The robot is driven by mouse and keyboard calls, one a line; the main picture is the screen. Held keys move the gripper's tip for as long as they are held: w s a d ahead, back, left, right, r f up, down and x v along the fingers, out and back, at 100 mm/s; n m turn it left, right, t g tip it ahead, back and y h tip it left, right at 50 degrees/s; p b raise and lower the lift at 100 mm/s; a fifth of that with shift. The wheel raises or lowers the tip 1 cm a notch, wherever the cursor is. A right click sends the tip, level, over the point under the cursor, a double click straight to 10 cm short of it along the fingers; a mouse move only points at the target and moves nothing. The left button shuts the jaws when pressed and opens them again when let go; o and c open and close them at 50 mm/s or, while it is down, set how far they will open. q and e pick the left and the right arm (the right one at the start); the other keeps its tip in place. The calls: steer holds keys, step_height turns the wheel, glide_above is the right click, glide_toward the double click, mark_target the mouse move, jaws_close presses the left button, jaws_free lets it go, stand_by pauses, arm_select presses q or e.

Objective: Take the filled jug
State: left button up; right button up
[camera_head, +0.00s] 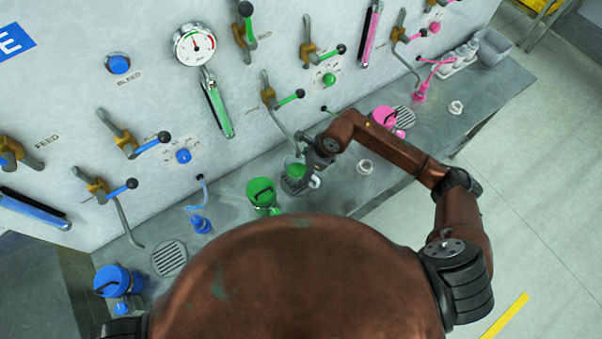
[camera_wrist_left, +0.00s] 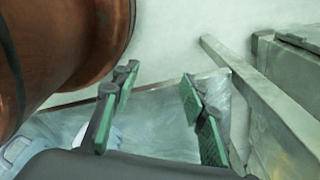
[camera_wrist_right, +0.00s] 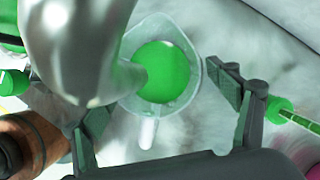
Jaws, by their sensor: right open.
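A clear jug (camera_head: 297,170) holding green liquid stands on the bench below the green station's bent spout. In the right wrist view the jug (camera_wrist_right: 190,105) shows from above, its clear handle (camera_wrist_right: 148,132) pointing toward my gripper. My right gripper (camera_wrist_right: 165,115) is open, with one finger on each side of the handle and no visible grip on it. In the head view the right gripper (camera_head: 312,165) is at the jug and partly covers it. My left gripper (camera_wrist_left: 158,108) shows only in its wrist view, open and empty, away from the jug.
The grey spout (camera_wrist_right: 75,45) rises close over the jug's left side. A green lidded canister (camera_head: 262,196) stands just left of the jug. A wall panel (camera_head: 240,100) with valves and a gauge runs behind. A small white fitting (camera_head: 365,167) lies to the right on the bench.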

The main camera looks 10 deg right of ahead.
steer(key=shift+f, duration=0.3)
steer(key=shift+c, duration=0.3)
steer(key=c, duration=1.3)
arm_select(q)
steer(key=shift+w+r, duration=0.1)
steer(key=shift+w, duration=1)
arm_select(e)
steer(key=shift+a, duration=0.1)
steer(key=c, duration=0.4)
steer(key=shift+r, duration=0.1)
